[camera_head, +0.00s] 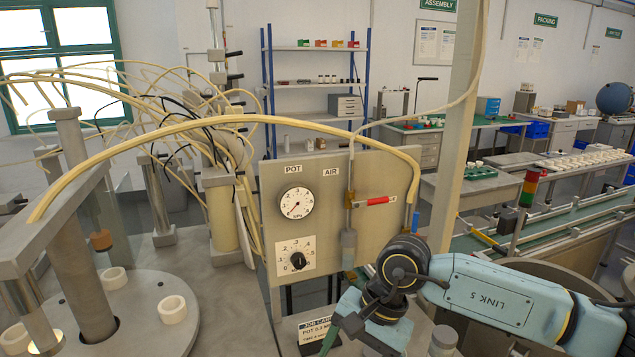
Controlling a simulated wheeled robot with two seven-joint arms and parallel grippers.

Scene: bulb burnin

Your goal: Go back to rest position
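My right arm comes in from the lower right, with its light blue link and black wrist joints. My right gripper (336,330) is low in the middle, in front of the grey panel (335,165) and over the job card (311,333), part of which it hides. The angle does not show whether its fingers are open or shut, and I see nothing held in it. My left gripper is not in view. The panel carries a POT gauge (295,203), a black knob (297,260) and a red AIR valve handle (378,201).
At left, a round plate (150,300) holds white ring sockets (172,309) below a grey overhead beam (60,215). A beige hose (240,119) arches across to the panel. A pale post (461,130) stands right of it. A conveyor (540,232) is behind at right.

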